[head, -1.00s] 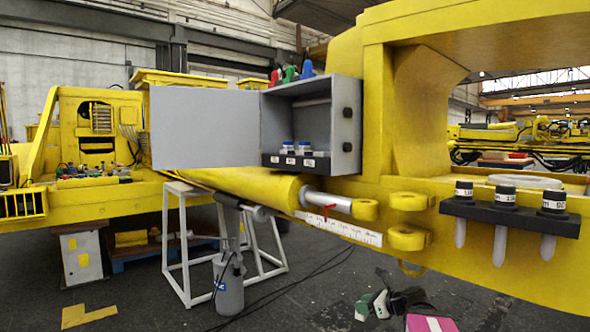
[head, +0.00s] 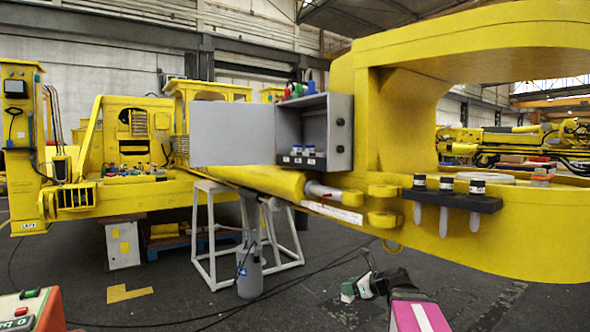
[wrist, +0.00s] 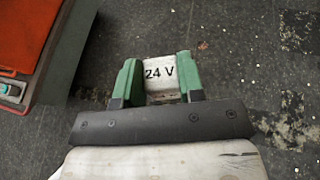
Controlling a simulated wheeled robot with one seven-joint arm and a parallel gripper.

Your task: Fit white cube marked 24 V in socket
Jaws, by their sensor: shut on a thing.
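A white cube marked 24 V (wrist: 160,72) is between the green fingers of my gripper (wrist: 158,82) in the wrist view, with its lettering facing the camera. My gripper also shows low in the head view (head: 356,286), shut on the cube and held out over the floor. An open grey cabinet (head: 343,125) stands ahead, well apart from my gripper. In it is a dark rack (head: 301,161) with small white labels and several small blue-and-white items. I cannot make out a socket for the cube at this size.
A dark holder (head: 455,201) with three black-capped pins is on the yellow boom at the right. A red box (head: 32,312) with buttons stands close at lower left. A white stand (head: 205,250) and a grey cylinder (head: 249,272) are under the boom. Cables cross the floor.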

